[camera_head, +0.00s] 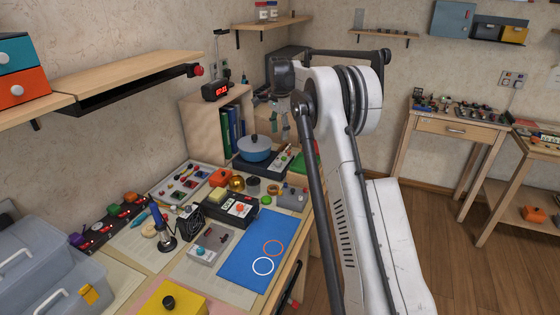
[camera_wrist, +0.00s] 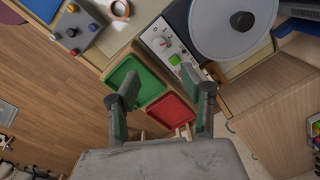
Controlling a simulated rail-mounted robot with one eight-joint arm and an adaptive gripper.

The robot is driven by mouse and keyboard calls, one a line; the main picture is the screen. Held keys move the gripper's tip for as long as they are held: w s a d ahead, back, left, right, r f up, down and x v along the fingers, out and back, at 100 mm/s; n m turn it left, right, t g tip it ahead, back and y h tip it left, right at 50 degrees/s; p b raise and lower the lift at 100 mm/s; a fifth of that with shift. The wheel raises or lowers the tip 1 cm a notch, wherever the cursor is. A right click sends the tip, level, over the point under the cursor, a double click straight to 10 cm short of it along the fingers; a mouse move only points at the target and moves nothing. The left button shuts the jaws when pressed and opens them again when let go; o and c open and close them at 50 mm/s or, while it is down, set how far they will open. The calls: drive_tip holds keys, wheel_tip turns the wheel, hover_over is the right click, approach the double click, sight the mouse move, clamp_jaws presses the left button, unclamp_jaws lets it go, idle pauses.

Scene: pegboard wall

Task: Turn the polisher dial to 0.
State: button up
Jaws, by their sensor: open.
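A dark machine with a round blue, pot-like top (camera_head: 254,149) stands at the back of the left bench. Its grey disc-shaped top with a dark centre knob (camera_wrist: 232,28) shows in the wrist view. Beside it is a pale control panel (camera_wrist: 158,38) with a small dial (camera_wrist: 164,43) with a red mark, and a green button (camera_wrist: 175,60). No label is readable, so I cannot tell for certain that this is the polisher, nor the dial's setting. My gripper (camera_wrist: 168,88) is open and empty above the bench's edge, apart from the dial.
A green tray (camera_wrist: 145,72) and a red tray (camera_wrist: 170,113) lie below my fingers. A grey box with coloured knobs (camera_wrist: 76,29) is at upper left. Many small devices crowd the bench; a blue mat (camera_head: 240,255) is mostly bare.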

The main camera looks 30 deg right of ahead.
sight(279, 161)
drive_tip(key=f+b, duration=0.1)
drive_tip(key=f, duration=1.2)
drive_tip(key=shift+w+f, duration=0.2)
clamp_jaws()
